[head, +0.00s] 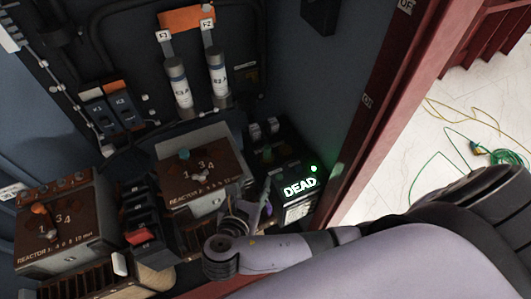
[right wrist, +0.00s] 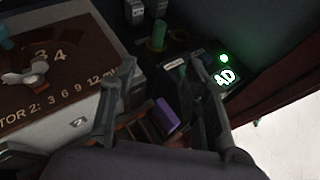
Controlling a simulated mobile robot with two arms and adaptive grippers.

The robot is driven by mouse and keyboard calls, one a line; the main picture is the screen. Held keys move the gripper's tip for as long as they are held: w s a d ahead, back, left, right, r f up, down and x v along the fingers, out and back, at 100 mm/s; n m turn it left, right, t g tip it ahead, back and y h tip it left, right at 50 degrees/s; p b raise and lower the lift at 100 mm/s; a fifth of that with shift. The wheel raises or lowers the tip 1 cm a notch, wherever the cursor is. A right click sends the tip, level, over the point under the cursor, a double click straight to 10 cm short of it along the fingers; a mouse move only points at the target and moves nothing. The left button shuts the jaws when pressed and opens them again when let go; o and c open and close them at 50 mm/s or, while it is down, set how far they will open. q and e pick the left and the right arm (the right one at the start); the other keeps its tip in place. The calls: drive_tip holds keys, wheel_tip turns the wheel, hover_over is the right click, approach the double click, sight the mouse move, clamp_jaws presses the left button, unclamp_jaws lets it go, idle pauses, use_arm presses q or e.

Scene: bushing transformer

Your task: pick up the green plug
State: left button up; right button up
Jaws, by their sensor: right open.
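A green upright cylinder, which looks like the green plug (right wrist: 157,36), stands beyond my fingertips in the right wrist view. In the head view it is a small dark green shape (head: 267,154) behind the reactor box, left of the lit DEAD display. My right gripper (head: 256,190) is in front of it, near the right side of the reactor box. In the right wrist view the two fingers of my right gripper (right wrist: 161,66) are apart, with nothing held between the tips. The plug's lower end is hard to make out. My left gripper is not in view.
The DEAD display (head: 300,187) is close on the right of my gripper. The Reactor 2 box (head: 205,172) is close on the left. A purple block (right wrist: 166,116) lies below the fingers. Green and yellow cables (head: 478,150) lie on the pale floor outside the red frame.

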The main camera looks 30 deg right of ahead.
drive_tip(key=p, duration=0.1)
approach(266, 151)
drive_tip(key=shift+n+t+h, duration=0.3)
drive_tip(key=shift+n, duration=0.1)
drive_tip(key=x, duration=0.6)
drive_tip(key=shift+f, duration=0.25)
drive_tip(key=shift+f+p+x, duration=0.15)
drive_tip(key=shift+p+x, duration=0.1)
drive_tip(key=shift+x, duration=1.05)
drive_tip(key=shift+f+p+x, duration=0.1)
drive_tip(key=shift+p+x, duration=0.1)
drive_tip(key=shift+x, duration=1.15)
drive_tip(key=shift+s, duration=0.1)
drive_tip(key=shift+a, duration=0.1)
drive_tip(key=shift+c, duration=0.5)
clamp_jaws()
